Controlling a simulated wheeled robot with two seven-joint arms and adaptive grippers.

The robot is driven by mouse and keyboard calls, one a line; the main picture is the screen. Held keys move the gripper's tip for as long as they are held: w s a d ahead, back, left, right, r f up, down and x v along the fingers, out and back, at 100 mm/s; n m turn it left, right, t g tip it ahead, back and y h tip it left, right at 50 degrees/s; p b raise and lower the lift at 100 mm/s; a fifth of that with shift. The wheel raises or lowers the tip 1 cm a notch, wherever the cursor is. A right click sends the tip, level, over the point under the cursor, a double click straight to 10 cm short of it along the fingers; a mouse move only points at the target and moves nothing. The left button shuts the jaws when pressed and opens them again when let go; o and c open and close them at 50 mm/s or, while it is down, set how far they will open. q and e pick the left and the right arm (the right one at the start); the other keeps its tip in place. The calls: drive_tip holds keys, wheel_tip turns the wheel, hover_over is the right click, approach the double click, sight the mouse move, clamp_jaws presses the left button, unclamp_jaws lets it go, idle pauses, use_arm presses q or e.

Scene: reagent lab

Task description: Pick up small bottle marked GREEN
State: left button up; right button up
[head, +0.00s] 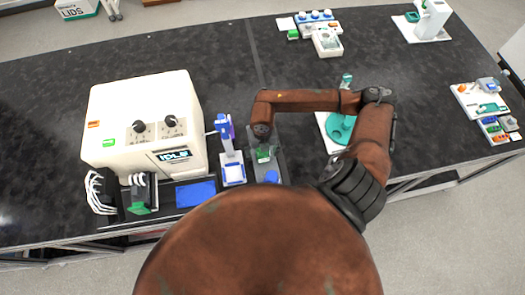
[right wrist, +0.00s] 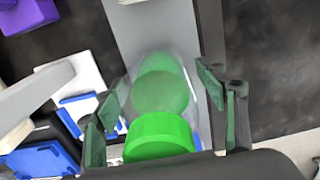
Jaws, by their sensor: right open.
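The small bottle with a green cap (right wrist: 160,137) fills the middle of the right wrist view. Its clear body shows green and stands on a grey holder (right wrist: 150,28). My right gripper (right wrist: 165,108) is open, with one dark green finger on each side of the bottle. There seems to be a gap at each finger, so I see no firm contact. In the head view my right gripper (head: 264,150) points down over the grey holder, and green shows beneath it. No written label is readable. My left gripper is not in view.
A blue-capped item (head: 271,177) stands in the same holder, close to the gripper. A white and blue device (head: 232,170) and a large cream machine (head: 140,110) are left of it. The dark bench (head: 215,50) is clear behind.

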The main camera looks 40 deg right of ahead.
drive_tip(key=shift+f, duration=0.1)
drive_tip(key=c, duration=1.5)
